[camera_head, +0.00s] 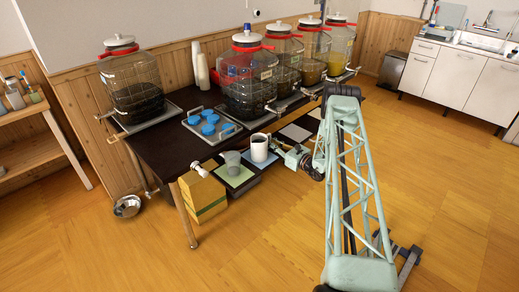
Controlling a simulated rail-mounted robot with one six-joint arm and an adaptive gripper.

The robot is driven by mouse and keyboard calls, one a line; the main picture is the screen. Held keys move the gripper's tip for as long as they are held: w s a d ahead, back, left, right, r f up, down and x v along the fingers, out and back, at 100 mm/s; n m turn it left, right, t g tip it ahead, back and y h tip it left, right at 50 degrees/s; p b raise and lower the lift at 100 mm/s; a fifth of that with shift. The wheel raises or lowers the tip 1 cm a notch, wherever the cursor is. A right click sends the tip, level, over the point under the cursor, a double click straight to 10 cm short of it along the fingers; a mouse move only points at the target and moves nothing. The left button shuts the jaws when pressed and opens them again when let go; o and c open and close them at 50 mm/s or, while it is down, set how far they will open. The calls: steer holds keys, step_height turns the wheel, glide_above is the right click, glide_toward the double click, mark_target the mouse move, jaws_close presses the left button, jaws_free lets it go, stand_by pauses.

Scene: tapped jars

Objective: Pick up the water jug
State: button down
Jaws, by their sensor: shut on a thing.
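A white jug (259,148) with a dark inside stands upright over a blue-grey square mat beside the dark table. My gripper (277,148) reaches it from the right and is shut on its right side. The fingertips are small here, and the exact grip is hard to see. Left of it, a grey see-through cup-like vessel (233,163) stands on a green mat (238,178). I cannot tell for sure which of the two is the water jug, or whether the white jug touches its mat.
Several large tapped jars stand along the dark table (165,149), one at its left end (132,85). A tray with blue lids (208,129) and stacked cups (200,70) are there too. A metal bowl (128,206) lies on the floor. Floor at right is open.

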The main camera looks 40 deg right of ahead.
mark_target(270, 135)
steer(key=shift+r, duration=0.25)
steer(key=shift+r+p, duration=0.6)
steer(key=shift+r, duration=1.1)
steer(key=s+a+p, duration=0.1)
steer(key=s+a, duration=0.2)
steer(key=s, duration=0.4)
steer(key=s+a+r+p, duration=0.1)
steer(key=s+a, duration=0.2)
steer(key=s, duration=0.4)
steer(key=shift+s+a, duration=0.15)
steer(key=shift+a, duration=0.25)
steer(key=shift+r, duration=0.1)
steer(key=shift+a+r, duration=0.1)
